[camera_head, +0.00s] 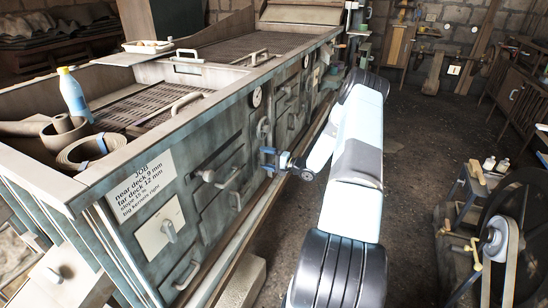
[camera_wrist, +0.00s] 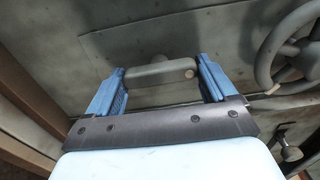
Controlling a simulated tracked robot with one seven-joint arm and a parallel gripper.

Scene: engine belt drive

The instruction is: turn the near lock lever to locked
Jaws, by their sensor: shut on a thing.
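My gripper (camera_head: 270,160) is at the long side of the grey-green machine, at the end of my arm. In the wrist view its two blue fingers stand on either side of a rounded grey lever (camera_wrist: 158,74), which lies crosswise between them, close to both. The gripper is shut on this lever. The lever's mount on the panel shows only as a small boss behind it. In the head view the gripper hides the lever. I see no label marking its locked position.
A handwheel (camera_wrist: 285,50) is close on the right in the wrist view. Toward the near end, the machine side (camera_head: 235,120) carries a protruding handle (camera_head: 205,175) and a lever on a pale plate (camera_head: 168,230). A belt drive (camera_head: 495,240) stands at right. Open floor (camera_head: 425,150) lies between.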

